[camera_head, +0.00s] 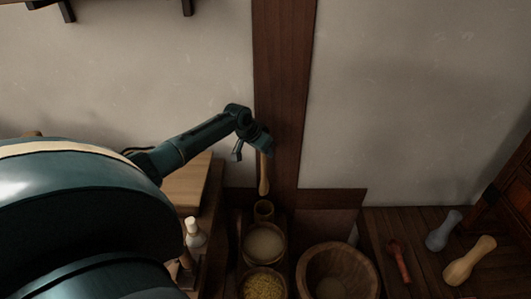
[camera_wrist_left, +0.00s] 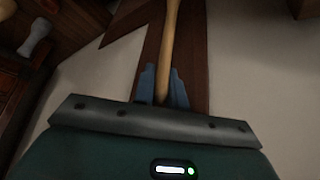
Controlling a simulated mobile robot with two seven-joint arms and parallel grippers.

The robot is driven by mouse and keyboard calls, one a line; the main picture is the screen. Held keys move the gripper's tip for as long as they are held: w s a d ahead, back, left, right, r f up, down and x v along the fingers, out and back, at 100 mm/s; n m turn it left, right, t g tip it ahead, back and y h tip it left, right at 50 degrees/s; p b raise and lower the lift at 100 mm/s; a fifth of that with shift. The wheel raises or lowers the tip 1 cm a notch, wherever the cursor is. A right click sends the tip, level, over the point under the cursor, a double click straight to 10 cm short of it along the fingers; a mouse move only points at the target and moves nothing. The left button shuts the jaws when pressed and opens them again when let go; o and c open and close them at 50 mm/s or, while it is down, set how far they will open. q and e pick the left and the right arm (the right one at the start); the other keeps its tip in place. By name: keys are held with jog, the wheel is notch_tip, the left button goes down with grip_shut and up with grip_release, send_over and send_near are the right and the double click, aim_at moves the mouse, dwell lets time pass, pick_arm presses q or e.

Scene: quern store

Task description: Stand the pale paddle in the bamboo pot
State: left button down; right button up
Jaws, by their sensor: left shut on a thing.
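My left gripper (camera_head: 264,146) is shut on the pale paddle (camera_head: 263,176) and holds it upright, hanging below the fingers. In the left wrist view the paddle (camera_wrist_left: 171,35) runs away from between the blue fingers (camera_wrist_left: 163,88). The small bamboo pot (camera_head: 263,212) stands below the paddle. The paddle's lower end shows just above the pot's rim in the picture; how far apart they are in depth I cannot tell. My right gripper is not in view.
A bowl of pale meal (camera_head: 264,243) and a bowl of yellow grain (camera_head: 263,284) stand in front of the pot. A large wooden bowl (camera_head: 337,258) is at the right. A white bottle (camera_head: 195,236) stands left. A red-brown tool (camera_head: 399,262) and two pestle-like pieces lie farther right.

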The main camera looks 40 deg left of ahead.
aim_at(263, 178)
pick_arm(q)
jog(key=shift+f+b, duration=2.6)
jog(key=shift+b, duration=0.15)
jog(key=shift+f+b, duration=0.7)
jog(key=shift+b, duration=0.05)
jog(key=shift+f, duration=0.2)
jog(key=shift+f+b, duration=1.4)
jog(key=shift+f, duration=1)
jog(key=shift+f+b, duration=0.65)
jog(key=shift+f, duration=0.45)
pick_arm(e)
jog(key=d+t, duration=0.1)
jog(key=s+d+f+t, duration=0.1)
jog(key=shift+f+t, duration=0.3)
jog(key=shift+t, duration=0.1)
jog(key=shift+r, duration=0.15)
